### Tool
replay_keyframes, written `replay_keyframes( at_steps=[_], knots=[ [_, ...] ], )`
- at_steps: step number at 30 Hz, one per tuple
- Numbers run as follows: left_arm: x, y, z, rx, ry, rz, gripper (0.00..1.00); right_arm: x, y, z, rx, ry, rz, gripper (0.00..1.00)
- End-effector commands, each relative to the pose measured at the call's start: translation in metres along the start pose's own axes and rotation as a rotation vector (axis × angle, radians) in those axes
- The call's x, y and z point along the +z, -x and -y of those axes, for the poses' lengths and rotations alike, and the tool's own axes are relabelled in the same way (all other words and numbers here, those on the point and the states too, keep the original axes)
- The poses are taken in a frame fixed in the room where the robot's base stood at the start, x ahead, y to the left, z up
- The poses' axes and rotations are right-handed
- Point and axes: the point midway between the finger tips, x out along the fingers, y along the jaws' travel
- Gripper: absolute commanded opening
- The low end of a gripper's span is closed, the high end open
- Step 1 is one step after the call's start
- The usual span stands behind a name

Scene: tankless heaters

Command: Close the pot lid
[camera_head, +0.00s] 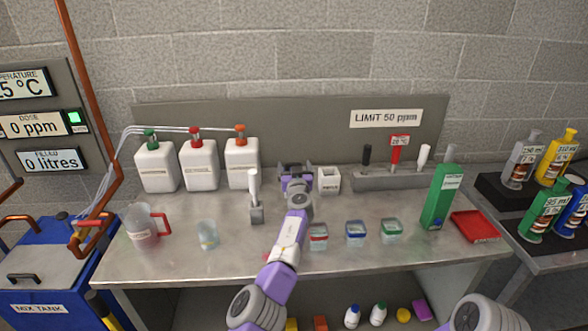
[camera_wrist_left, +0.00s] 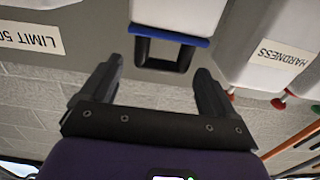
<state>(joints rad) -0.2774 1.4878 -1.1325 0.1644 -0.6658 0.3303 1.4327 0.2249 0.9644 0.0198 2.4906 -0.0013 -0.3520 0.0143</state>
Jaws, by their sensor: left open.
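Small clear pots stand along the front of the bench: one with red (camera_head: 318,237), one with blue (camera_head: 356,233) and one with green (camera_head: 391,231). I cannot tell from here whether their lids are open or shut. My left gripper (camera_head: 296,176) is open and empty above the back of the bench, beyond the pots. In the left wrist view my left gripper (camera_wrist_left: 155,78) is spread, with a white block with a blue edge (camera_wrist_left: 178,14) and a dark loop beyond its tips. I cannot tell what this block is. My right gripper is out of view.
A small white box (camera_head: 328,180) stands just right of my left gripper. White canisters (camera_head: 242,162), a jug (camera_head: 142,228), a beaker (camera_head: 207,235) and a white-handled item (camera_head: 255,205) are to the left. A green box (camera_head: 440,197) and red tray (camera_head: 475,225) are to the right.

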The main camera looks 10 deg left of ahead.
Motion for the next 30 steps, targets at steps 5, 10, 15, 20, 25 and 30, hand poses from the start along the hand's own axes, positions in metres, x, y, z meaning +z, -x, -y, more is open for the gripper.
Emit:
replay_keyframes(
  at_steps=[5, 10, 15, 20, 25, 30],
  knots=[
    [-0.025, 0.000, -0.001, 0.001, 0.000, -0.001, 0.89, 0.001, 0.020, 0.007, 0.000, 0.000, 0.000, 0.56],
    [-0.048, -0.001, 0.000, 0.000, 0.000, -0.001, 0.89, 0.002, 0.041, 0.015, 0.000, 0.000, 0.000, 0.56],
    [-0.071, -0.001, 0.001, -0.001, 0.000, 0.000, 0.89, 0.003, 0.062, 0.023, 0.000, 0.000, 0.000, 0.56],
    [-0.087, -0.001, 0.001, -0.002, 0.001, 0.000, 0.89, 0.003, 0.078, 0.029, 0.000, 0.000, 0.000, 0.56],
    [-0.093, -0.001, 0.001, -0.002, 0.001, 0.001, 0.89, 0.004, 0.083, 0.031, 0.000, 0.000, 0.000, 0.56],
    [-0.092, -0.001, 0.001, -0.002, 0.001, 0.001, 0.89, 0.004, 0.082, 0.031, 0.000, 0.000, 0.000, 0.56]
  ],
)
